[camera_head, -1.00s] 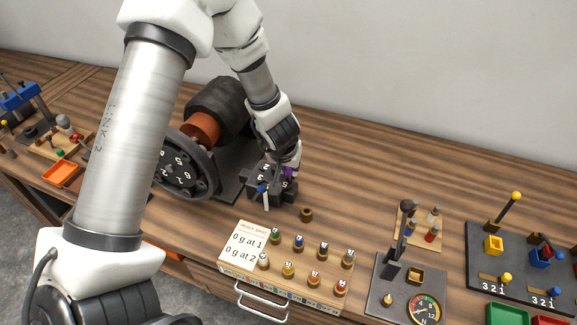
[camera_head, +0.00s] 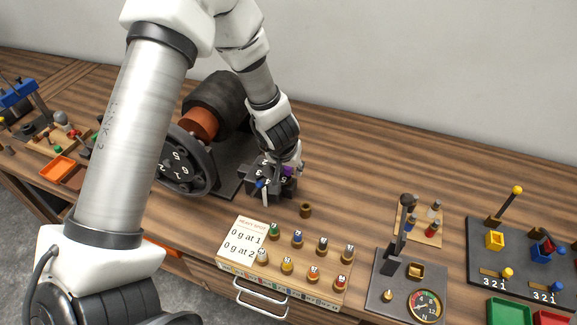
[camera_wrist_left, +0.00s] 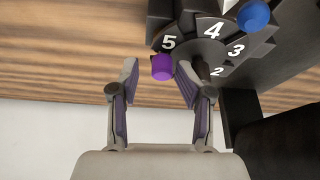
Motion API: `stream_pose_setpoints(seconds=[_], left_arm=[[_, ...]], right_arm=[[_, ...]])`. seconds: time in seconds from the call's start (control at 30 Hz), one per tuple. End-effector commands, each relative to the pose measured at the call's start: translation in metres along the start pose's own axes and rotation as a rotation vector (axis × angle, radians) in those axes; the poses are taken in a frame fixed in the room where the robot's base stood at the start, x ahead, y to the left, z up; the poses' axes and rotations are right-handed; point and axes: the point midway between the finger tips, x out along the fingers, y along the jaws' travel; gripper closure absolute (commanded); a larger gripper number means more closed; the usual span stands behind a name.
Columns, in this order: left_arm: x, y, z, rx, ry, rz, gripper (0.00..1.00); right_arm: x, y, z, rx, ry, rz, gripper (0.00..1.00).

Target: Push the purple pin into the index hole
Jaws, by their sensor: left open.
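The purple pin (camera_wrist_left: 162,67) shows in the left wrist view as a purple cap beside the number 5 on a dark numbered dial (camera_wrist_left: 190,42). In the head view the purple pin (camera_head: 288,171) is a small spot at the dial block (camera_head: 284,187), partly covered by my gripper. My left gripper (camera_wrist_left: 157,72) is open, with one finger on each side of the purple cap. I cannot tell whether the fingers touch it. In the head view my left gripper (camera_head: 295,164) is over the block's back right. A blue knob (camera_wrist_left: 253,14) is on the block. The index hole cannot be made out.
A dark wheel (camera_head: 183,166) and motor (camera_head: 215,98) stand left of the block. A small brown ring (camera_head: 305,210) lies in front of it. A board with lettered pegs (camera_head: 273,273) and a gauge board (camera_head: 385,300) stand nearer. The table behind is clear.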

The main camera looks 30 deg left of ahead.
Motion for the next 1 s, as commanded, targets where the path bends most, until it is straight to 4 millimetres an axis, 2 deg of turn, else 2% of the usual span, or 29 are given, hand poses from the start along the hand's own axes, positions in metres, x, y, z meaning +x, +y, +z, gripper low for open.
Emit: stream_pose_setpoints(seconds=[0.17,0.27,0.37,0.6,0.7,0.8,1.0], left_arm=[[-0.002,0.000,-0.001,-0.002,0.001,-0.001,0.49],[-0.010,0.000,-0.001,-0.002,0.003,0.000,0.49],[-0.030,0.000,-0.002,-0.003,0.004,0.001,0.49],[-0.090,0.001,-0.001,-0.003,0.004,0.001,0.49],[-0.107,0.001,-0.002,-0.002,0.004,-0.001,0.49],[-0.116,0.001,-0.001,0.000,0.002,-0.001,0.49],[-0.120,0.001,0.000,0.001,-0.001,-0.001,0.49]], right_arm=[[0.000,0.000,0.000,0.000,0.000,0.000,0.60],[0.000,0.000,0.000,0.000,0.000,0.000,0.60],[0.000,0.000,0.000,0.000,0.000,0.000,0.60],[0.000,0.000,0.000,0.000,0.000,0.000,0.60],[0.000,0.000,0.000,0.000,0.000,0.000,0.60],[0.000,0.000,0.000,0.000,0.000,0.000,0.60],[0.000,0.000,0.000,0.000,0.000,0.000,0.60]])
